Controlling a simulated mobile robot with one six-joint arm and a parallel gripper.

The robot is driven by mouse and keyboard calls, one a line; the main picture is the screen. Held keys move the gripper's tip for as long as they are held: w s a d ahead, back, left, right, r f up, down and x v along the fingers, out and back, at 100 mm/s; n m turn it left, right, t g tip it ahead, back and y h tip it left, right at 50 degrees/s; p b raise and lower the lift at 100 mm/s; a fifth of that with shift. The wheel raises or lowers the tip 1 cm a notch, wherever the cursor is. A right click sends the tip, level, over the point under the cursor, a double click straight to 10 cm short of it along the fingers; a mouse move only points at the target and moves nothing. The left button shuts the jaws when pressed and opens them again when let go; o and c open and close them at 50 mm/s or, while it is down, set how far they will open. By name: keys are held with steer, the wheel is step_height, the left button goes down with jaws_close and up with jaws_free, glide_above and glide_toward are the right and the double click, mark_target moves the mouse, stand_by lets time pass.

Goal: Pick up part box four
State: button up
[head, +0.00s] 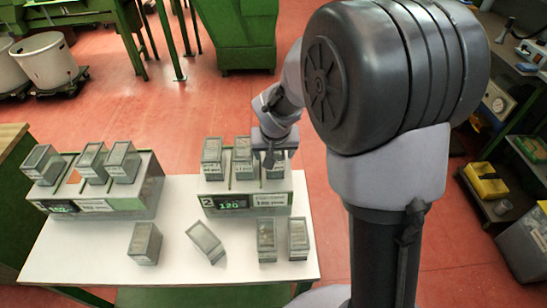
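Several small grey part boxes with clear-looking tops are in the head view; no number on them can be read, so I cannot tell which is box four. Three sit on the left stand (125,205), one of them a part box at its far left (43,164). Three sit on the right stand (215,187), including a left box (212,155) and a middle box (242,157). My gripper (270,158) points down at the right box (275,172) on that stand and partly hides it. Whether the fingers touch or hold it cannot be seen.
On the white table (100,245) in front of the stands lie a box (145,243), a turned, tilted box (206,242) and two boxes close together (267,240) (298,239). My arm covers the right side. A shelf with a yellow bin (487,181) stands far right.

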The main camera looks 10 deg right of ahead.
steer(key=shift+r, duration=0.15)
steer(key=shift+c, duration=0.4)
jaws_close()
